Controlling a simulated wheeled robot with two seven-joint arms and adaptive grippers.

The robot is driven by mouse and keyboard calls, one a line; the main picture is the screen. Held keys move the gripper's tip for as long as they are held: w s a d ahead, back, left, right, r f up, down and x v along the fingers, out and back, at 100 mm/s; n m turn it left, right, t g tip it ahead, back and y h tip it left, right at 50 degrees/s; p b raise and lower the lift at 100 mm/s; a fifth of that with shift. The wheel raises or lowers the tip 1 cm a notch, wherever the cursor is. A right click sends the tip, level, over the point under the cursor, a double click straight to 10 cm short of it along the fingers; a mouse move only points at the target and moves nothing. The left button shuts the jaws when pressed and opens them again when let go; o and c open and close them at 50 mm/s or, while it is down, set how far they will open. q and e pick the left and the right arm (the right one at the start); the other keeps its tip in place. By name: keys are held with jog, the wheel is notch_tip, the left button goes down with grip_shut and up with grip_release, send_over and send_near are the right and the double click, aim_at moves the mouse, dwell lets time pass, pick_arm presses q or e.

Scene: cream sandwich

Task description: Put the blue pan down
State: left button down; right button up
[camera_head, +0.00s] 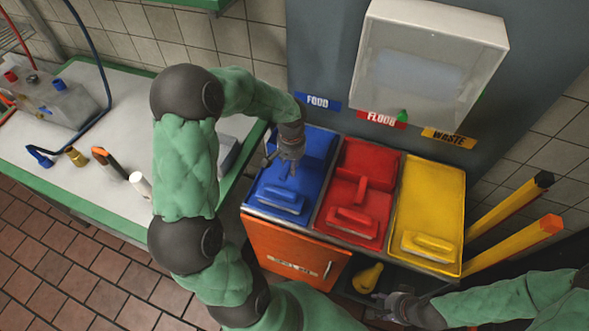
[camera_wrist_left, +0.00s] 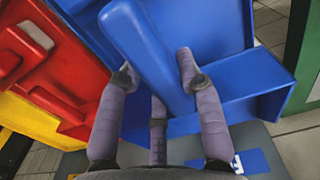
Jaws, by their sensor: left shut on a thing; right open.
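The blue pan (camera_head: 317,147) is at the blue section under the FOOD label in the head view. Its handle (camera_wrist_left: 150,50) fills the middle of the left wrist view. My left gripper (camera_head: 283,165) reaches down from above and is shut on this handle, with fingers on both sides of it (camera_wrist_left: 160,78). I cannot tell whether the pan touches the surface below; the gripper hides part of it. My right gripper (camera_head: 388,303) is open and empty, low at the front right, near the dark shelf.
Red (camera_head: 350,222) and yellow (camera_head: 428,245) tools sit to the right. A white dispenser (camera_head: 430,60) hangs above. A white counter (camera_head: 85,185) with bottles is at left. Yellow posts (camera_head: 515,240) stand at right.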

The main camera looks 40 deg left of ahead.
pick_arm(q)
jog(key=w+f, duration=0.1)
jog(key=w+a+f, duration=0.1)
jog(key=f, duration=0.1)
jog(key=shift+w+f+b, duration=0.15)
jog(key=shift+w+b, duration=0.15)
jog(key=shift+f+b, duration=0.45)
jog(key=shift+f, duration=1.15)
jog(key=c, duration=0.8)
grip_release()
jog(key=shift+r, duration=0.25)
notch_tip(320, 180, up, 12)
jog(key=p, duration=0.2)
jog(key=shift+f+p, duration=0.15)
jog(key=shift+p, duration=0.2)
